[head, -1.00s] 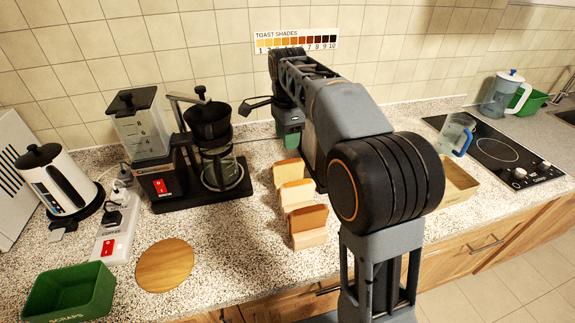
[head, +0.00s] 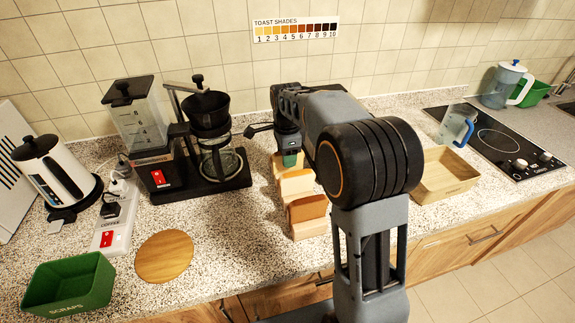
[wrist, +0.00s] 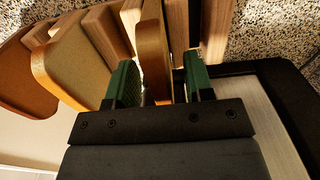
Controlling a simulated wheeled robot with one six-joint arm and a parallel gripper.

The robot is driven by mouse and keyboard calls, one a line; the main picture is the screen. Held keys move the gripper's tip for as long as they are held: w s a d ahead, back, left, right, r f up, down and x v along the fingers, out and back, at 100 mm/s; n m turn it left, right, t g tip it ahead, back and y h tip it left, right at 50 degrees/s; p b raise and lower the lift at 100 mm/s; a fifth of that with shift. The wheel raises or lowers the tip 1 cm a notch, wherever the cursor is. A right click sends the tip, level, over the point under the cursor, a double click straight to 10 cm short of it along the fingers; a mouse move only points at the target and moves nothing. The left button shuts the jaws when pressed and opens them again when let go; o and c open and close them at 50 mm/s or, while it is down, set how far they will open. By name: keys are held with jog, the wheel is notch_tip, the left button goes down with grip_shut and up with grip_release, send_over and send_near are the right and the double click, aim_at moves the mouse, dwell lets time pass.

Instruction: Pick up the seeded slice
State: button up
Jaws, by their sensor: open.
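My gripper (head: 290,159) is over the far end of a row of bread slices in the head view. In the wrist view its green fingers (wrist: 158,88) are apart, with the edge of one slice (wrist: 152,45) between them and a gap on its right side. The slices stand upright in a pale wooden rack (wrist: 181,25). Two other slices are clear in the head view, a middle one (head: 296,184) and a near one (head: 308,208). The far slice is mostly hidden by my gripper there. I cannot make out seeds on any slice.
A coffee maker (head: 213,165) stands left of the rack. A round wooden board (head: 164,256) and a green scraps bin (head: 70,285) are at the front left. A wooden tray (head: 446,175) and a hob (head: 497,140) are on the right.

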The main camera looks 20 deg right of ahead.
jog(key=shift+f, duration=1.2)
jog(key=c, duration=0.8)
